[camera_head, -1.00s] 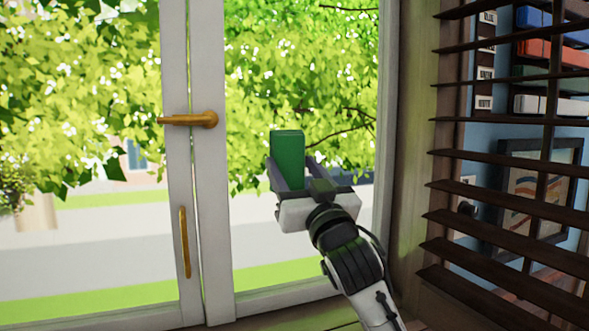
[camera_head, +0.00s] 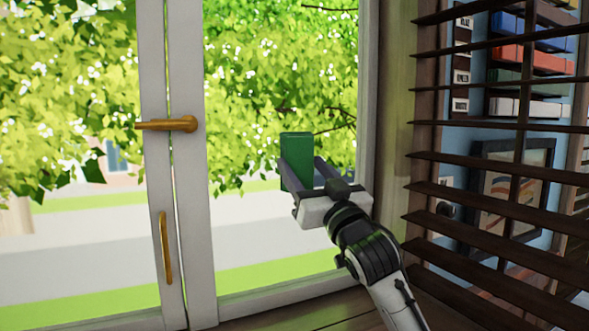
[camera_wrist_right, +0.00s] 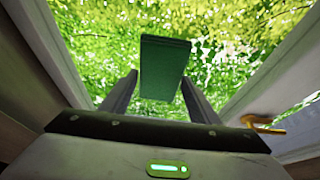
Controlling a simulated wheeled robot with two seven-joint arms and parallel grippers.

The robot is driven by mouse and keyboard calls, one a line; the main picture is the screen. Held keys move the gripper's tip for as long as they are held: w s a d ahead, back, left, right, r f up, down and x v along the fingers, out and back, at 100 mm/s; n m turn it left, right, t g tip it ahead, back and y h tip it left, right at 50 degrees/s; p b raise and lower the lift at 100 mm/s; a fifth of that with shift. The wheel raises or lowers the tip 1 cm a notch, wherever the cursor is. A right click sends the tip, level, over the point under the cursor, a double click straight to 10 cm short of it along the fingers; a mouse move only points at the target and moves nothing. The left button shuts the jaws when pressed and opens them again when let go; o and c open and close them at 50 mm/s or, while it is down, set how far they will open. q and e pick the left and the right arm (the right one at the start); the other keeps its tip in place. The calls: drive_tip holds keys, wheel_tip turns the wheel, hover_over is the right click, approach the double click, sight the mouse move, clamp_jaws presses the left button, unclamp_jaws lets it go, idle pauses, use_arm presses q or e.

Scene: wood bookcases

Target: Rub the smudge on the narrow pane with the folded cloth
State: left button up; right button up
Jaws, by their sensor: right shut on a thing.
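The folded cloth is a green block (camera_head: 297,160), upright in my right gripper (camera_head: 304,172) in front of the narrow right-hand pane (camera_head: 265,230). In the right wrist view the cloth (camera_wrist_right: 163,66) sits between the two fingers of the gripper (camera_wrist_right: 160,92), which is shut on it. The pane shows bright leaves and a pale street through it. I cannot tell whether the cloth touches the glass. I see no smudge; it may be hidden behind the cloth or lost against the leaves. My left gripper is not in view.
A brass handle (camera_head: 168,125) sticks out from the white window frame (camera_head: 190,220) left of the pane, with a brass pull (camera_head: 165,248) below. Dark slatted blinds (camera_head: 500,190) stand close on the right, with shelves and a picture (camera_head: 512,185) behind. A wooden sill (camera_head: 300,312) runs below.

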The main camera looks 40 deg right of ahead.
drive_tip(key=shift+s+d, duration=0.1)
drive_tip(key=shift+d, duration=0.6)
drive_tip(key=shift+w+a+p, duration=0.3)
drive_tip(key=shift+a, duration=0.95)
drive_tip(key=shift+w+a+p, duration=0.25)
drive_tip(key=shift+a, duration=1.05)
drive_tip(key=shift+w+a+p, duration=0.3)
drive_tip(key=shift+a, duration=0.95)
drive_tip(key=s+a, duration=0.1)
drive_tip(key=s, duration=0.5)
drive_tip(key=shift+a, duration=0.2)
drive_tip(key=shift+s+a, duration=0.2)
drive_tip(key=shift+s, duration=0.5)
drive_tip(key=shift+s+a, duration=0.15)
drive_tip(key=shift+s, duration=0.55)
